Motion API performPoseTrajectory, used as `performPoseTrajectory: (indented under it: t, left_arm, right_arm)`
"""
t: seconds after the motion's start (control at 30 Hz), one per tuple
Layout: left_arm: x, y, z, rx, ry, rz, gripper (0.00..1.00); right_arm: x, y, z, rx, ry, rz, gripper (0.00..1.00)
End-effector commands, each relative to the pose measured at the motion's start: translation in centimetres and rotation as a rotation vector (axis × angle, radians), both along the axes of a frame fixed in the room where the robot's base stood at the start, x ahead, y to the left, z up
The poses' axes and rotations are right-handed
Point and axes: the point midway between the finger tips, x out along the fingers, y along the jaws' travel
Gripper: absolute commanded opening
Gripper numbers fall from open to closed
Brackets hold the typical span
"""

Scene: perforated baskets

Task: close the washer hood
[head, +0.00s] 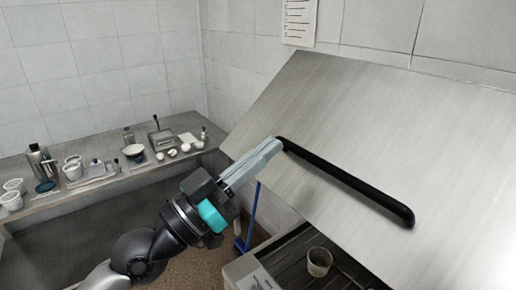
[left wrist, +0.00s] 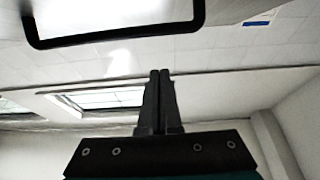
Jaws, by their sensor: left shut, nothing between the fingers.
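The washer hood (head: 400,110) is a large metal panel, raised and tilted, on the right of the head view. A long black handle (head: 350,185) runs along its lower part. The handle also shows at the top of the left wrist view (left wrist: 115,36), ahead of the fingertips there. My left gripper (head: 275,146) is shut and empty, with its tips by the handle's upper left end in the head view. I cannot tell whether they touch it. The gripper's two fingers are together in the left wrist view (left wrist: 160,75). My right gripper is not in view.
Below the hood is the washer bed (head: 300,262) with a small cup (head: 319,262) on it. A counter (head: 100,185) at the left holds bowls, cups and bottles. A blue pole (head: 252,215) stands behind my left gripper. Tiled walls close off the back.

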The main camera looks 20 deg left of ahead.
Motion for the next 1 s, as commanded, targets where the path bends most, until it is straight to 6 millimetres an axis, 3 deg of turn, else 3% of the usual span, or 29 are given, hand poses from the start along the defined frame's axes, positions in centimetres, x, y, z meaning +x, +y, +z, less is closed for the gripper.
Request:
performPoseTrajectory:
  t: [0.03,0.4,0.5,0.6,1.0]
  left_arm:
    - [0.7,-0.4,0.9,-0.005,-0.003,0.003,0.0]
    - [5.7,-4.2,3.6,-0.002,-0.001,-0.002,0.0]
    - [5.1,-3.7,0.7,0.005,0.004,0.0,0.0]
    - [4.8,-3.5,-0.2,0.005,0.002,0.001,0.0]
    - [4.5,-3.3,-1.0,0.002,0.001,0.002,0.0]
  right_arm:
    - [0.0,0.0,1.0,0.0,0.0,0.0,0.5]
    - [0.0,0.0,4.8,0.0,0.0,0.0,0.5]
    - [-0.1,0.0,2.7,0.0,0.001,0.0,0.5]
    - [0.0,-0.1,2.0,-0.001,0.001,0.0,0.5]
    - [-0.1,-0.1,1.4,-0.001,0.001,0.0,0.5]
